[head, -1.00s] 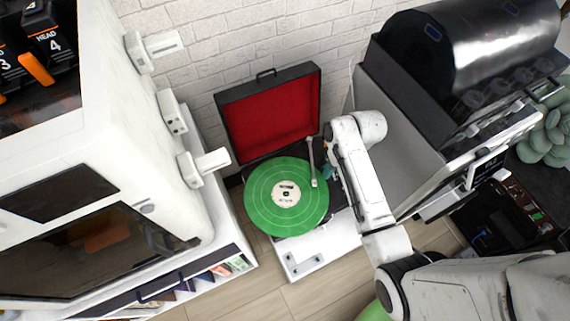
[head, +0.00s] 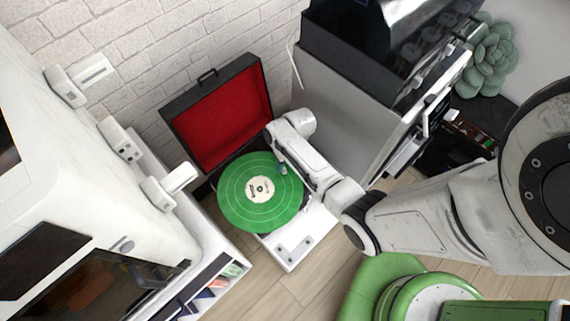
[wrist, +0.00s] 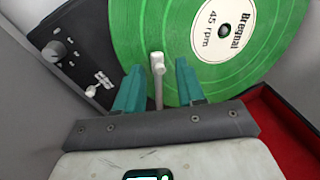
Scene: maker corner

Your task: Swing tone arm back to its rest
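The record player's base (head: 290,246) stands open with a green record (head: 236,207) on it. In the wrist view the record (wrist: 180,30) fills the top. The thin tone arm (wrist: 158,92) runs up between my two teal fingers, and its pale head (wrist: 157,64) appears over the record's outer part. My gripper (wrist: 158,67) is open, one finger on each side of the tone arm, with gaps visible. I cannot tell its exact height. In the head view my arm hides most of the tone arm, and my gripper (head: 283,169) shows only partly. The arm's rest is not clearly visible.
The raised red-lined lid (head: 222,115) stands behind the record. A knob (wrist: 53,51) and a small lever (wrist: 92,91) sit on the dark deck. A large grey machine (head: 350,105) stands close on the right, a white one (head: 75,170) on the left. A green stool (head: 375,285) is in front.

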